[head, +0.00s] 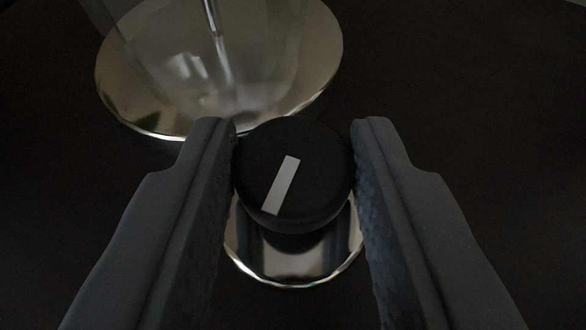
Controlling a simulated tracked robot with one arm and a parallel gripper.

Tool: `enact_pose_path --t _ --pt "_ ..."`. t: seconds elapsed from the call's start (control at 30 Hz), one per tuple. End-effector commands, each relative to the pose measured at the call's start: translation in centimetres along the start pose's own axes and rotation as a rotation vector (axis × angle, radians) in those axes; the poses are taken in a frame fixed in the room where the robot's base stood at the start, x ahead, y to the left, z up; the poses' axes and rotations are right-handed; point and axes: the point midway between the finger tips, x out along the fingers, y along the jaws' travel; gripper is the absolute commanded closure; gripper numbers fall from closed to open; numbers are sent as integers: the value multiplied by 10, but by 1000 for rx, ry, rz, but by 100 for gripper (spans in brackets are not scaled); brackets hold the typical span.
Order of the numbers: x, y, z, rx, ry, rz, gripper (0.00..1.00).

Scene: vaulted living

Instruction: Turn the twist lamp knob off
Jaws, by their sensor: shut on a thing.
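The black round lamp knob (310,185) sits in the middle of the head view, on a shiny round metal base plate (290,262). A white bar mark on its top is tilted, with its upper end to the right. My gripper (295,160) has one finger on each side of the knob and is shut on it. The lamp's round polished metal foot (300,75) stands just behind the knob, with a thin metal stem rising from it. The upper part of the lamp is out of view.
The dark surface (470,120) around the knob and lamp foot is bare at the right. The lamp foot and its stem stand close beyond the fingertips, up and to the left. The scene is dim.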

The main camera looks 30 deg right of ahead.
Motion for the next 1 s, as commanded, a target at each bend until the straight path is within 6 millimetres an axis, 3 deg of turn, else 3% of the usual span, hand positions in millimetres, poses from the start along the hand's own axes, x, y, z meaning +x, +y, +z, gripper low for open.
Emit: enact_pose_path --t 0.63,0.67,0.73,1.0 --pt "-1 -4 0 -12 2 -32 92" --pt "-1 -4 0 -12 2 -32 67" --pt "-1 -3 0 -12 2 -31 48" --pt "0 0 -1 -11 1 -27 48"
